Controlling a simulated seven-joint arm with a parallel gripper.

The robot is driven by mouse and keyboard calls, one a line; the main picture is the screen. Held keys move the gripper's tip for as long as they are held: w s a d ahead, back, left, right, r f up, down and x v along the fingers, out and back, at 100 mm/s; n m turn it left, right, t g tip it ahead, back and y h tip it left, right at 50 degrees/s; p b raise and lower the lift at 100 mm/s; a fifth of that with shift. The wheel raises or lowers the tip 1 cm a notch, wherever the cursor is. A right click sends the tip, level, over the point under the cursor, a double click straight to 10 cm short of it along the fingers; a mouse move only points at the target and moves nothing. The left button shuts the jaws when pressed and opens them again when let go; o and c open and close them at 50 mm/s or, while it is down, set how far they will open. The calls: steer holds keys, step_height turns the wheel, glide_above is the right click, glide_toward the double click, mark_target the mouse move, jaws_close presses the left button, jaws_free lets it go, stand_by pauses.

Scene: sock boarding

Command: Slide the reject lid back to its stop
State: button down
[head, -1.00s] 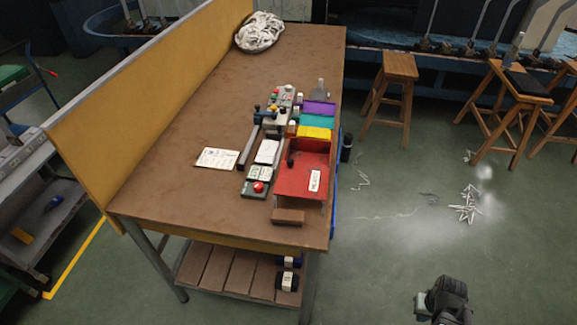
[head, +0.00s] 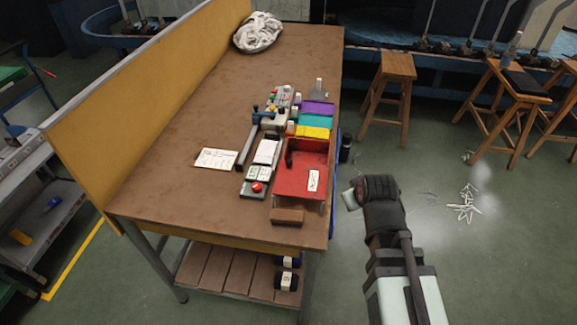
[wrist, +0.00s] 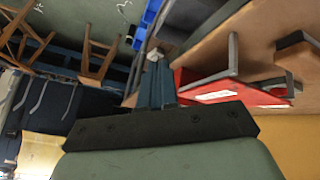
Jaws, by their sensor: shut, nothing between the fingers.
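My gripper (head: 349,200) is off the bench's right side, over the floor, apart from the lid. Its fingers (wrist: 156,65) are together and empty in the wrist view.
Yellow, teal and purple bins (head: 315,120) stand in a row behind the red box. A wooden block (head: 287,216) lies in front of it. A control box with a red button (head: 256,187) stands to its left. A blue strip (head: 334,185) runs along the bench's right side.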

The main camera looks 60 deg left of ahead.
steer(key=s+a+r+n, duration=0.1)
steer(key=s+a+r, duration=0.2)
steer(key=s+a+r+n+y, duration=0.1)
steer(key=s+a+r+n, duration=0.1)
steer(key=s+a+r, duration=0.1)
steer(key=shift+s+a+r+n+g, duration=0.15)
steer(key=shift+s+a+r+g, duration=0.05)
steer(key=shift+s, duration=0.2)
steer(key=shift+s+a+r+n+g, duration=0.15)
steer(key=shift+s+a+g, duration=0.05)
steer(key=shift+s, duration=0.2)
steer(key=s+a+r+n+g, duration=0.1)
steer(key=s+a+r+n, duration=0.25)
steer(key=s, duration=0.35)
glide_toward(279, 178)
steer(key=x, duration=0.5)
steer(key=shift+w+a+f, duration=0.1)
steer(key=shift+a, duration=0.05)
steer(key=shift+w+a, duration=0.6)
steer(key=shift+w, duration=0.4)
steer(key=shift+w+a, duration=0.35)
steer(key=shift+w, duration=0.35)
steer(key=w+a, duration=0.9)
steer(key=shift+w+a+r, duration=0.2)
steer(key=shift+w+a, duration=0.1)
